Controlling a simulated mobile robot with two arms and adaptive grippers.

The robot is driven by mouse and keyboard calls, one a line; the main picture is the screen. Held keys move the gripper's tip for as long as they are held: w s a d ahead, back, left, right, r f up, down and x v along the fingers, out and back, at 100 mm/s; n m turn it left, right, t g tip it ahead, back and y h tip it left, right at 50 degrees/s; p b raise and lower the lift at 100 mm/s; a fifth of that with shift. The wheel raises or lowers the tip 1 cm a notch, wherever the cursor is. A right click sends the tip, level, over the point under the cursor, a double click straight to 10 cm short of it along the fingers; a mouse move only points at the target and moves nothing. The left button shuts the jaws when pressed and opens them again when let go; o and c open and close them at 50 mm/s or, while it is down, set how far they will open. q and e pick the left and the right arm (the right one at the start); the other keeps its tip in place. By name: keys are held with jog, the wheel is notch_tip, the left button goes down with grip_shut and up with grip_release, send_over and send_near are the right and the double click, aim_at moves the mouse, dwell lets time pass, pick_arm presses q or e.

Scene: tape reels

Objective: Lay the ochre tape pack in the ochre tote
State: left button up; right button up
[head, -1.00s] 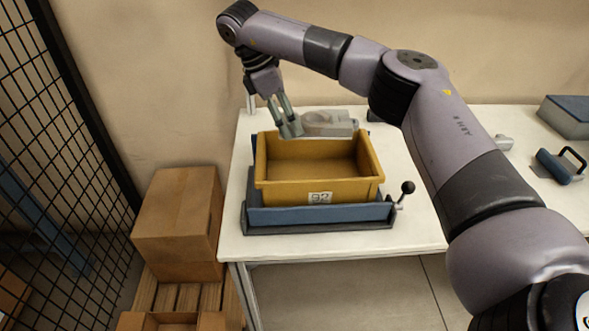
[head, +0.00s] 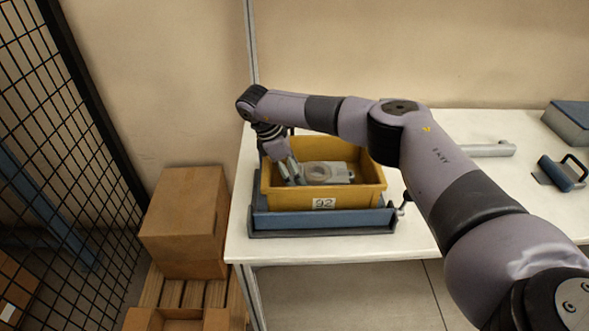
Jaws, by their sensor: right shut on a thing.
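The ochre tote (head: 287,198) is an open box with a "92" label on its front, sitting in a blue holder on the white table. A pale grey pack (head: 340,178) with a round ring on top is inside the tote's walls; I see no ochre on it. My right gripper (head: 290,171) reaches down into the tote's left part and is shut on the pack's left end. The pack looks roughly level. I cannot tell whether it touches the tote's floor. My left gripper is not in view.
The blue holder (head: 285,225) surrounds the tote's base. A grey bar (head: 490,150), a blue handled tool (head: 562,173) and a blue-topped box (head: 571,122) are on the table's right. Cardboard boxes (head: 182,222) stand at left beside a black mesh fence (head: 70,150).

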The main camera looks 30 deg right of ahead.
jog(key=shift+f+b, duration=0.4)
jog(key=shift+f, duration=0.2)
jog(key=o, duration=1.3)
jog(key=shift+r, duration=0.1)
